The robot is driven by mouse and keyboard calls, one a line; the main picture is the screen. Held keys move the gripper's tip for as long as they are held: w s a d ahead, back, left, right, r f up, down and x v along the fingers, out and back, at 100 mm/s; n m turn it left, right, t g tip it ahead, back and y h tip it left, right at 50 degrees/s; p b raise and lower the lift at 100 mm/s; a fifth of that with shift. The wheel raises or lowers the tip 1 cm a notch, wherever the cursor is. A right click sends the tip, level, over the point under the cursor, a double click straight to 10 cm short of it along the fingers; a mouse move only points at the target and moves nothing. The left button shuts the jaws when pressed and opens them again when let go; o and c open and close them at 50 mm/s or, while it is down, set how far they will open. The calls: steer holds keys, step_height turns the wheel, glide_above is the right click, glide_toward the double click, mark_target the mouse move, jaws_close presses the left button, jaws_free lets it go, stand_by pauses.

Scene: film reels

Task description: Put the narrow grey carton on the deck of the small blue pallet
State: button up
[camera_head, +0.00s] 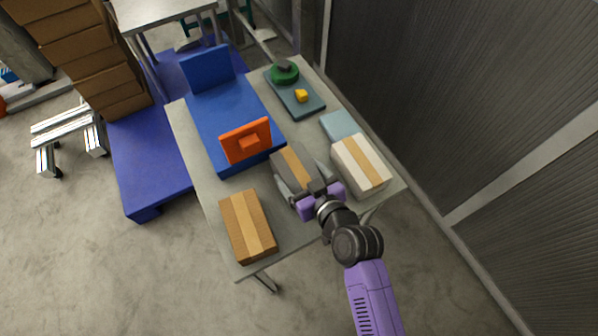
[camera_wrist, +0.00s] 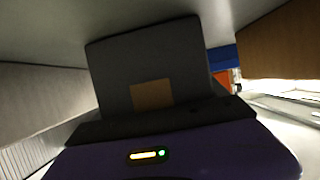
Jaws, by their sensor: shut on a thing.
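The narrow grey carton (camera_head: 291,161) with a tan tape strip is between the fingers of my gripper (camera_head: 300,180), near the table's front middle. It also fills the centre of the wrist view (camera_wrist: 190,60). My gripper is shut on it; I cannot tell whether the carton touches the table. The small blue pallet (camera_head: 228,105) lies on the table to the left of and behind the carton. It has an upright blue panel (camera_head: 207,69) at its far end. An upright orange plate with a block (camera_head: 246,141) stands at its near end. The rest of its deck looks bare.
A brown carton (camera_head: 236,228) lies left of my gripper, a white carton (camera_head: 362,165) right. A light blue box (camera_head: 339,126) is behind the white one. A dark tray (camera_head: 300,107) holds a green round thing (camera_head: 285,74) and yellow block (camera_head: 301,96).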

steer(key=shift+r, duration=0.1)
steer(key=o, duration=1.7)
steer(key=shift+f, duration=0.2)
steer(key=shift+r, duration=0.1)
steer(key=shift+r, duration=0.15)
steer(key=b+v, duration=0.1)
steer(key=v, duration=1.1)
steer(key=shift+b, duration=0.4)
